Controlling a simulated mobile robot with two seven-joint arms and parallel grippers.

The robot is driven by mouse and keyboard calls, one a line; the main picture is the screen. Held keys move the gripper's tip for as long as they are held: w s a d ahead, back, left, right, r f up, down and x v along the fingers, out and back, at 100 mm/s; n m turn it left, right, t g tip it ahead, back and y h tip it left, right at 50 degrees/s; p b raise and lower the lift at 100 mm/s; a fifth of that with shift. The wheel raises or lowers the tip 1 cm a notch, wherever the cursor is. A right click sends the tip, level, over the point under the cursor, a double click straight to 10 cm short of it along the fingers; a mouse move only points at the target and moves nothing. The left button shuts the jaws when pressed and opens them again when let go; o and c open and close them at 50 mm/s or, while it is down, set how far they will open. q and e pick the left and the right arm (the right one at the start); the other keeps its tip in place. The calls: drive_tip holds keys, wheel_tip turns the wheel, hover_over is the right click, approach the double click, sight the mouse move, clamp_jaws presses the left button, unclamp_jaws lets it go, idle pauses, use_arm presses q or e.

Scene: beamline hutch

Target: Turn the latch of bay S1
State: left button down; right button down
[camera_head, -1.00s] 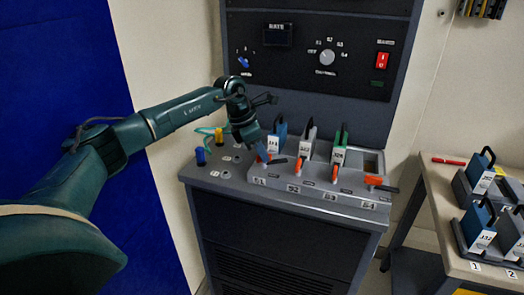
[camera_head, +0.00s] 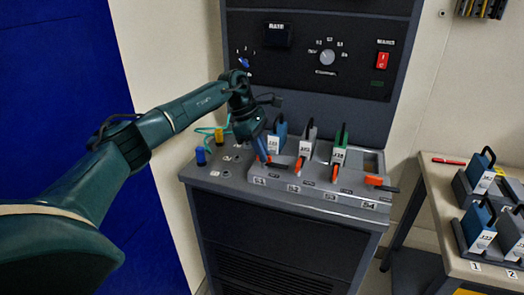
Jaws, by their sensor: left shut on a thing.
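The bay S1 label (camera_head: 260,181) is on the front left of the grey bay block. The S1 latch (camera_head: 278,166) has a dark handle reaching right, and its hub is partly hidden by my gripper. A blue module (camera_head: 279,136) with a white label stands upright behind it. My left gripper (camera_head: 263,152) points down at the S1 latch and is shut on it; the exact contact is hard to see. My right gripper is not in view.
Orange latches of S2 (camera_head: 298,166), S3 (camera_head: 334,173) and S4 (camera_head: 374,181) stand close by on the right. A grey module (camera_head: 305,146) and a green one (camera_head: 339,148) stand behind. Blue (camera_head: 200,156) and yellow (camera_head: 219,135) plugs are at left. A side table (camera_head: 445,210) holds more modules.

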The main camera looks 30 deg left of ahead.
use_arm(q)
drive_tip(key=c, duration=1.5)
unclamp_jaws()
drive_tip(key=v, duration=1.3)
drive_tip(key=shift+r, duration=0.15)
